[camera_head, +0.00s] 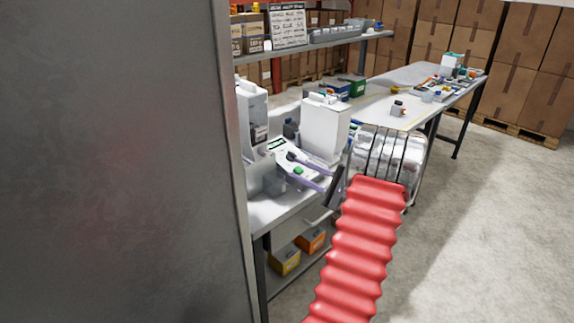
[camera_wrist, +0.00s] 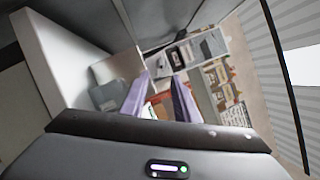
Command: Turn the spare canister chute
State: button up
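My gripper (camera_head: 292,163) is over the near bench, with its two purple fingers pointing left toward a white, sloped device (camera_head: 279,146) with a small dark display. A green spot (camera_head: 298,170) shows by the fingers. In the wrist view the fingers of my gripper (camera_wrist: 160,88) are apart, with nothing clearly held between them. A tall white dispenser (camera_head: 325,127) stands just behind the gripper, and another white dispenser (camera_head: 252,108) stands farther left. A grey, box-like part (camera_head: 266,178) sits at the bench's front. I cannot tell which part is the spare canister chute.
A large grey panel (camera_head: 120,160) blocks the left of the head view. A second table (camera_head: 375,106) lies behind. Floor at the right is clear.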

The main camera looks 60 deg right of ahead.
jog(key=shift+v, duration=2.1)
